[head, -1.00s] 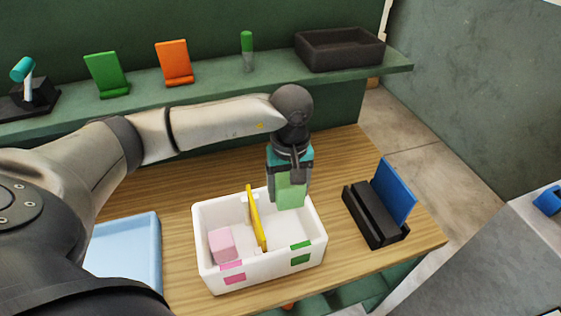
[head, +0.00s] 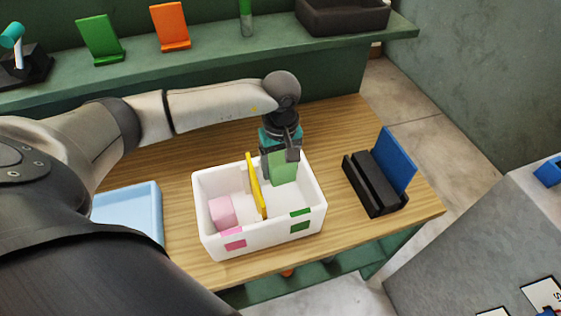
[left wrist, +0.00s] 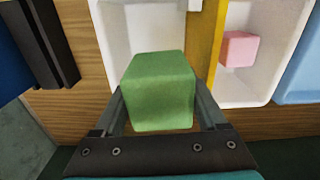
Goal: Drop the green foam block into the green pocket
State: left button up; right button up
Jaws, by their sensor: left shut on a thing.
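My left gripper (head: 283,172) is shut on the green foam block (head: 284,168). It holds the block at the back of the white box's right compartment, the green-marked pocket (head: 300,227). In the left wrist view the green block (left wrist: 158,92) sits between the two fingers, with the pocket's white floor beyond it. I cannot tell exactly how high the block is above the floor. A yellow divider (head: 256,186) splits the box. A pink block (head: 222,212) lies in the left, pink-marked compartment. My right gripper is not in view.
A light blue tray (head: 130,214) lies left of the box. A black holder (head: 373,190) with a blue panel (head: 396,160) stands to the right. The shelf behind bears a green stand (head: 99,40), an orange stand (head: 170,28) and a dark bin (head: 343,16).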

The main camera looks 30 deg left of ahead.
aim_at(281, 156)
pick_arm(q)
jog(key=shift+f, duration=0.1)
jog(key=o, duration=1.2)
jog(key=shift+o, duration=0.2)
notch_tip(281, 156, up, 15)
jog(key=b, duration=0.1)
jog(key=shift+b, duration=0.3)
